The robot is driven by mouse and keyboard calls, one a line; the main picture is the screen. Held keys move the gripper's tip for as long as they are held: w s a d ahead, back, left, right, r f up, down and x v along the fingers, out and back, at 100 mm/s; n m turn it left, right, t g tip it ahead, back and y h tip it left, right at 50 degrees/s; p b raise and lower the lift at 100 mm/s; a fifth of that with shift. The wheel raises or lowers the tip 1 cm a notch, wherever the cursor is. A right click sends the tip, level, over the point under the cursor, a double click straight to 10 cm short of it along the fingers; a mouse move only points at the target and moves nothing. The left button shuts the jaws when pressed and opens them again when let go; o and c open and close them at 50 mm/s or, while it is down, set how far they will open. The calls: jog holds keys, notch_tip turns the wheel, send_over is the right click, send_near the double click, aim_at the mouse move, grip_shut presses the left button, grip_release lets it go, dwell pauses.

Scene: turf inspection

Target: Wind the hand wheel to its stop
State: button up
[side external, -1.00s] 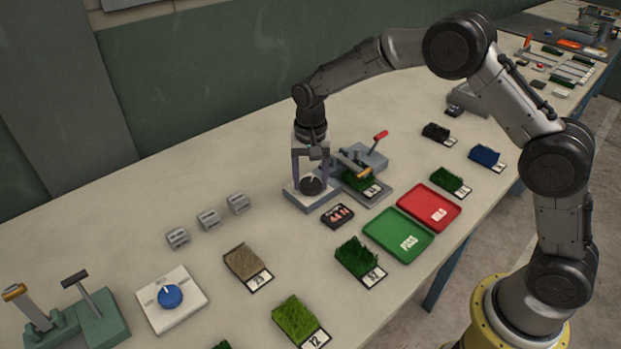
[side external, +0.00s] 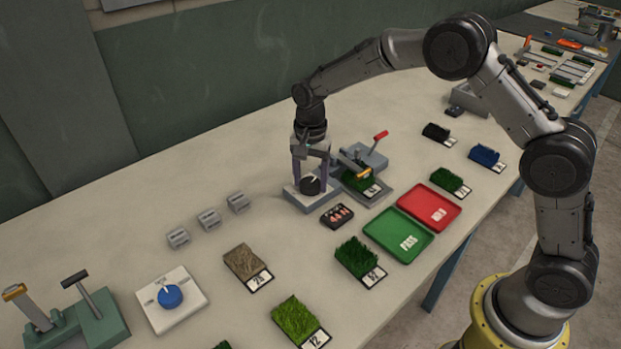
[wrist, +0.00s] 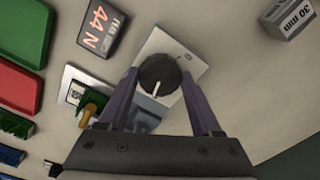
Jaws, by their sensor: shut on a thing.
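The hand wheel is a dark round knob with a white pointer line. It (side external: 311,186) sits on a pale grey base (side external: 297,200) near the middle of the bench. My gripper (side external: 310,178) points down over it, with its fingers on either side of the knob. In the wrist view the knob (wrist: 160,72) lies between the two purple fingertips, shut on it. The pointer line is seen below the knob's centre there.
A small display (wrist: 103,30) reading 44 N stands beside the base. A clamp fixture with a red-handled lever (side external: 380,136) and a turf sample is close on the right. Green (side external: 399,254) and red (side external: 450,217) trays lie in front. Several grey blocks (side external: 208,219) stand left.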

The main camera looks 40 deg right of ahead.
aim_at(311, 183)
jog(key=shift+r, duration=0.1)
jog(key=o, duration=1.4)
notch_tip(311, 183, up, 14)
jog(key=shift+f, duration=0.15)
